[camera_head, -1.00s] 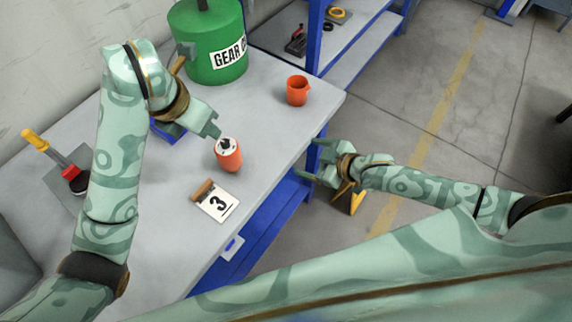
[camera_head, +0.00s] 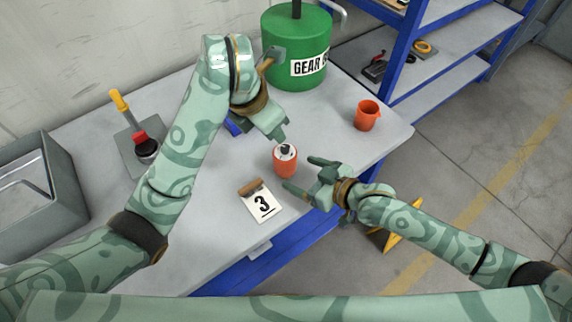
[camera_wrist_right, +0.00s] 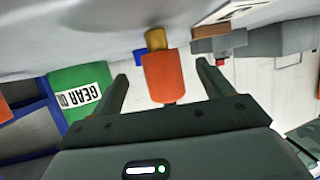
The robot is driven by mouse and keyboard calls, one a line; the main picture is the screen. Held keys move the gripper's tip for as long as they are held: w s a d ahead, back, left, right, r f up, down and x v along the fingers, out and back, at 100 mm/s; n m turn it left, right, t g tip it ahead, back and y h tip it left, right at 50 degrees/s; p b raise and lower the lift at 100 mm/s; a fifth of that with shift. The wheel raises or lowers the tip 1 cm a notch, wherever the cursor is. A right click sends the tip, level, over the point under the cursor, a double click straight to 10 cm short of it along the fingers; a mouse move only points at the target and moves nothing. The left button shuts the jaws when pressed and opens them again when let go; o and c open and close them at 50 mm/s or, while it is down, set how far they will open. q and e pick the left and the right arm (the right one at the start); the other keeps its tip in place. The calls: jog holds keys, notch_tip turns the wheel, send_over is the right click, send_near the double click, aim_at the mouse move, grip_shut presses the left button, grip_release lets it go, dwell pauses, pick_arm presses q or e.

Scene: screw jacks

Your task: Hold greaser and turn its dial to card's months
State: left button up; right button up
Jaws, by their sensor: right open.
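The greaser (camera_head: 285,163) is an orange cylinder standing upright on the table, with a white and black dial (camera_head: 285,151) on top. The card (camera_head: 262,205) shows a black "3" and lies in front of it, to the left. My right gripper (camera_head: 300,174) is open at the greaser's right front, its fingers pointing at it. In the right wrist view the greaser (camera_wrist_right: 163,77) appears between the two spread fingers, with gaps at both sides. My left gripper (camera_head: 276,131) is just behind the greaser's top; its finger gap is unclear. The dial's setting is too small to read.
A green gear oil can (camera_head: 290,50) stands at the back and an orange cup (camera_head: 367,115) at the right. The table (camera_head: 205,245) is clear in front of the card.

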jog(key=x, duration=0.7)
jog(key=shift+r, duration=0.1)
jog(key=shift+c, duration=0.3)
jog(key=c, duration=1.2)
jog(key=shift+o, duration=0.2)
